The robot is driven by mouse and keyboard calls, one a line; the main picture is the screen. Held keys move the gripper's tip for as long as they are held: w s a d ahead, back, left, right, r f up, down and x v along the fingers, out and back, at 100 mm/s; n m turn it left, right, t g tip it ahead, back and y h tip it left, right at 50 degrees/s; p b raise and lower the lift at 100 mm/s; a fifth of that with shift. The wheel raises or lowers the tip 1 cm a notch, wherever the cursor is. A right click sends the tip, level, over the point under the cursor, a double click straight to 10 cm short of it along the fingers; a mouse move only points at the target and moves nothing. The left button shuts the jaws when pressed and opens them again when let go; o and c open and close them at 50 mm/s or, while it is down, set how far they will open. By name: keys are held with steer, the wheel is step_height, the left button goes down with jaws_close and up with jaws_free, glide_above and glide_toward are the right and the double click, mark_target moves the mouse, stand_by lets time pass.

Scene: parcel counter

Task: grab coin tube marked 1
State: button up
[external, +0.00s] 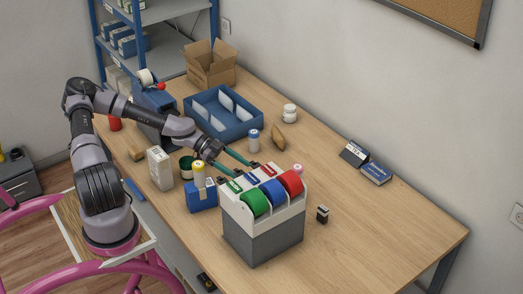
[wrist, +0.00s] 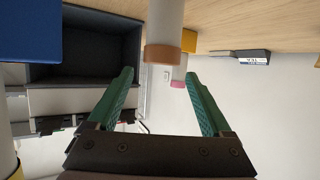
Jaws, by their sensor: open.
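My gripper (external: 244,168) is open, with green fingers that reach low over the counter behind the tape dispenser; in the wrist view its fingertips (wrist: 160,76) stand apart with nothing held. The wrist view is upside down. There a pale tube with an orange-brown cap (wrist: 163,54) stands just ahead, in line with the gap between the fingers. Behind it is a tube with a pink cap (wrist: 178,84), also visible in the external view (external: 297,170). A yellow-capped tube (external: 199,173) and a blue-capped tube (external: 253,141) also show. I cannot read a number 1 on any tube.
The grey-and-white dispenser (external: 263,242) with green, blue and red rolls stands close beside my gripper. A blue box (external: 202,196), white carton (external: 160,168) and blue divided tray (external: 248,125) are nearby. The counter's right side (external: 400,228) is mostly clear.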

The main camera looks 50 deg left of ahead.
step_height(320, 180, down, 3)
steer(key=shift+x, duration=1.45)
steer(key=shift+r, duration=0.15)
jaws_close()
